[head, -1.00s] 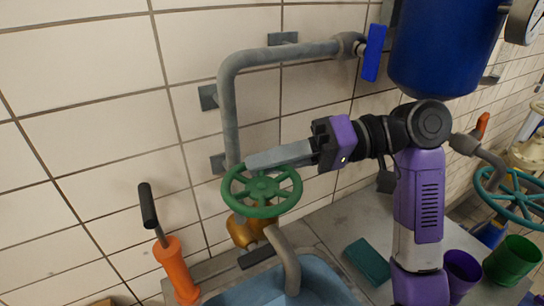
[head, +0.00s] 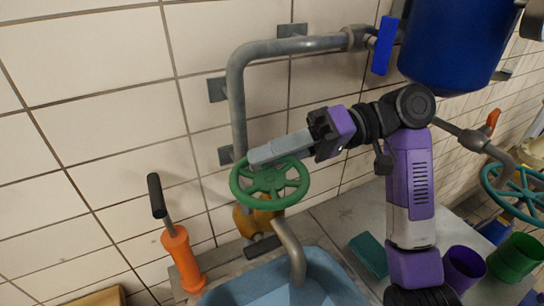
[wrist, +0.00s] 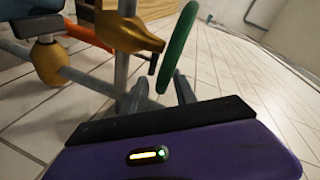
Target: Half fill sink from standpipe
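The green handwheel (head: 270,182) sits on the brass valve (head: 250,220) of the grey standpipe (head: 236,110). A grey curved spout (head: 290,250) runs down from the valve over the light blue sink (head: 330,285). Only part of the sink shows, and I cannot make out water in it. My gripper (head: 256,156) is at the wheel's upper rim, its grey fingers overlapping it in the head view. Contact is unclear.
A blue lever (head: 383,46) is on the upper pipe beside the blue tank (head: 450,45). A teal sponge (head: 368,255), purple cup (head: 463,268) and green cup (head: 514,257) are at right.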

